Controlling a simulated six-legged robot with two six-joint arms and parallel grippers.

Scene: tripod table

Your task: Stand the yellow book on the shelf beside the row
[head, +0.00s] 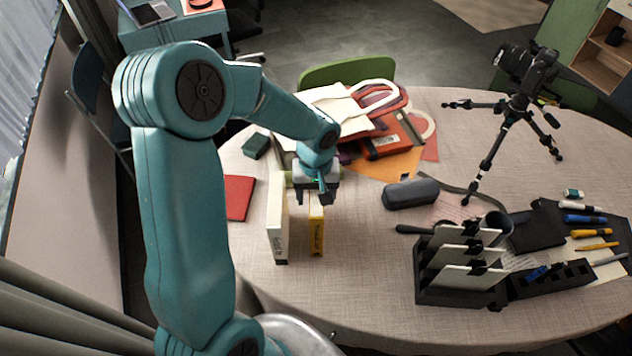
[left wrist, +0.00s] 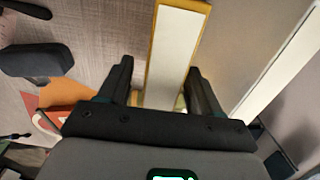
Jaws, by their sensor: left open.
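The yellow book (head: 316,238) stands upright on the table, its spine facing me, just right of a white book (head: 277,225) with a gap between them. My left gripper (head: 315,199) is open, right above the yellow book's far part. In the left wrist view the pale page edges of the yellow book (left wrist: 176,48) run between the two spread fingers of my left gripper (left wrist: 160,84), with gaps on both sides. The white book (left wrist: 288,62) shows there at the right. I cannot clearly make out a shelf with a row of books. My right gripper is out of view.
A red book (head: 239,197) lies left of the white book. A dark case (head: 411,194) and a black rack (head: 430,292) holding white cards are to the right. A camera tripod (head: 492,150) stands at the back right. Bags (head: 385,140) lie behind my gripper.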

